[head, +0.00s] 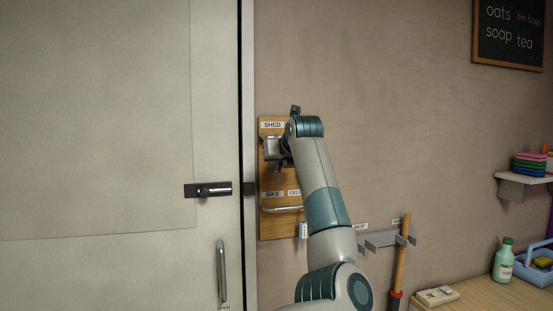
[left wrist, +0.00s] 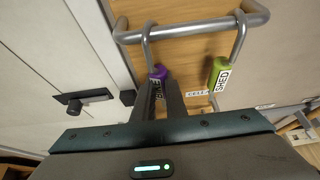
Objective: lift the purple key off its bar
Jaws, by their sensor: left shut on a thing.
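The purple key (left wrist: 158,73), with a BIKE tag, hangs from a grey bar (left wrist: 190,30) by a metal loop in the left wrist view. The loop still passes over the bar. My left gripper (left wrist: 160,92) is shut on the purple key from below. A green key (left wrist: 219,76), with a SHED tag, hangs on the same bar to the right, apart from the fingers. In the head view my left gripper (head: 276,156) is at the upper part of the wooden key board (head: 275,229) and hides the purple key. My right gripper is not in view.
The board carries SHED and BIKE labels and a lower bar (head: 283,209). A pale door (head: 110,120) with a black latch (head: 208,189) stands left. A grey rack (head: 380,239) with a wooden-handled tool (head: 402,255) is at lower right, above a table (head: 480,294).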

